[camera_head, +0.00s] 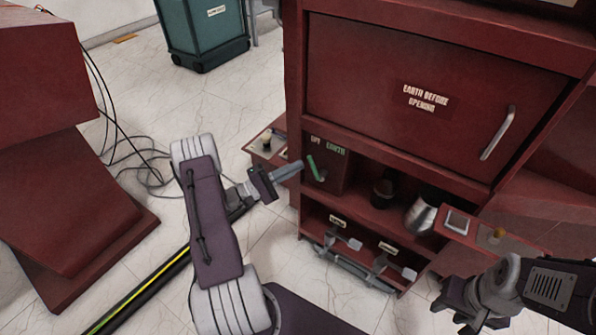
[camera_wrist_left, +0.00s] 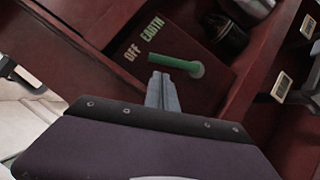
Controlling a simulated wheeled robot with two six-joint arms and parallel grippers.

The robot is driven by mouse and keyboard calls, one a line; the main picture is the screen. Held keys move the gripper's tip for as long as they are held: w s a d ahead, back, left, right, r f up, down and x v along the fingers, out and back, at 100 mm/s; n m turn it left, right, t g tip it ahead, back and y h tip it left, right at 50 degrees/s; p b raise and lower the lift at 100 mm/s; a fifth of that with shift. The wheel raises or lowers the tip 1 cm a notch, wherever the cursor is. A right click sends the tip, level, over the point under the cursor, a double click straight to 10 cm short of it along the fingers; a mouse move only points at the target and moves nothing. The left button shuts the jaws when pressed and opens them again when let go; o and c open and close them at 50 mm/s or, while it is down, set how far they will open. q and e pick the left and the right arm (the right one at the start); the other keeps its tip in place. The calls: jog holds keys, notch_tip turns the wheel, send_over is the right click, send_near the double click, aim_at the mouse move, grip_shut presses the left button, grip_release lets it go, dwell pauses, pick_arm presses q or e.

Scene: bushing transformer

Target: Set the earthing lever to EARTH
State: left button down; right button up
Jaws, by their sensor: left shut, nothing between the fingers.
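The earthing lever (camera_head: 316,169) is a green handle on a dark red panel. It also shows in the left wrist view (camera_wrist_left: 175,63), where its free end points toward the OFF label (camera_wrist_left: 132,53). The EARTH label (camera_wrist_left: 152,28) is beside OFF. My left gripper (camera_head: 299,166) is shut and empty, its tips close to the lever on the left. In the left wrist view its fingers (camera_wrist_left: 160,82) lie just below the handle; I cannot tell if they touch. My right gripper (camera_head: 462,312) is at the lower right, its fingers unclear.
The red cabinet door (camera_head: 430,85) reads EARTH BEFORE OPENING and has a grey handle (camera_head: 498,133). An open shelf below holds a dark cup (camera_head: 382,193) and a metal vessel (camera_head: 424,212). Grey clamps (camera_head: 345,240) sit on the lower shelf.

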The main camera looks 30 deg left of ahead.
pick_arm(q)
jog(key=shift+d+r, duration=0.3)
jog(key=shift+d, duration=0.3)
pick_arm(e)
jog(key=shift+f, duration=0.2)
pick_arm(q)
jog(key=shift+d+r+m+p, duration=0.15)
jog(key=shift+r+m+p, duration=0.15)
jog(key=shift+m, duration=0.2)
pick_arm(e)
jog(key=shift+d+r, duration=0.3)
jog(key=shift+r, duration=0.1)
